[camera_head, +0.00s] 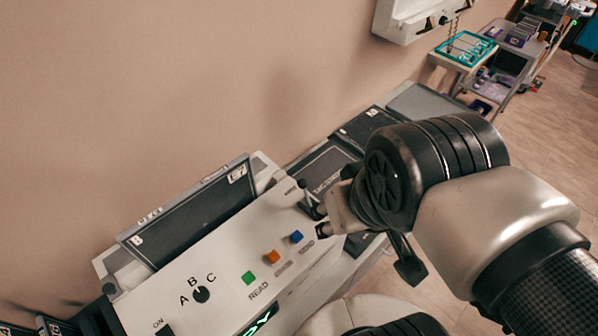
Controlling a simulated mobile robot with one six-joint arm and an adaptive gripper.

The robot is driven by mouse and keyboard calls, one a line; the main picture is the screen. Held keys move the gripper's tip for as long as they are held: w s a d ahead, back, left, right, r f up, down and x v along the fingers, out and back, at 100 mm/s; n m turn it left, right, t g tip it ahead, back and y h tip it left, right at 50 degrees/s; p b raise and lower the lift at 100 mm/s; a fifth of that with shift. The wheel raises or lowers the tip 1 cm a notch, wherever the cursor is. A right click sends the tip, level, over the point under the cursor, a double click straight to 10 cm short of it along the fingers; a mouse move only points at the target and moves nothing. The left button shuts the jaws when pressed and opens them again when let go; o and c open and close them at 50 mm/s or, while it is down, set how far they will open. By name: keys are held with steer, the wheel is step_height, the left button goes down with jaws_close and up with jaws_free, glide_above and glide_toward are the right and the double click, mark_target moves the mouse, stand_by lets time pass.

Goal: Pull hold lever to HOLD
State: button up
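The hold lever (308,193) appears as a small dark stick at the upper right end of the white control panel (217,252). A small label beside it is too small to read. My gripper (321,221) comes in from the right, with its dark fingertips right next to the lever. The fingers and wrist partly cover this end of the panel. I cannot tell whether the fingertips touch the lever or how far apart they are.
The panel also bears blue (296,237), orange (272,256) and green (249,278) buttons and an A-B-C knob (202,294). A dark screen (190,225) stands behind it against the wall. A cart (508,67) stands at the far right; open floor lies before it.

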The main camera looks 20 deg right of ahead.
steer(key=shift+g, duration=0.5)
steer(key=w+r, duration=0.1)
steer(key=w, duration=0.1)
steer(key=w+p, duration=0.1)
steer(key=w, duration=0.1)
steer(key=w+r+p, duration=0.1)
steer(key=w, duration=0.2)
steer(key=shift+d+r, duration=0.1)
steer(key=shift+r, duration=0.25)
steer(key=c, duration=0.5)
steer(key=shift+g+h, duration=0.3)
steer(key=shift+g, duration=0.2)
steer(key=w+p, duration=0.2)
steer(key=w, duration=0.5)
steer(key=shift+w+f, duration=0.15)
steer(key=shift+f, duration=0.05)
jaws_close()
steer(key=w+a+f+g+h+p, duration=0.1)
steer(key=w+a+f+g+p, duration=0.1)
steer(key=w+f, duration=0.9)
steer(key=w+p, duration=0.1)
steer(key=w, duration=0.2)
steer(key=shift+n+p, duration=0.3)
steer(key=shift+p, duration=0.1)
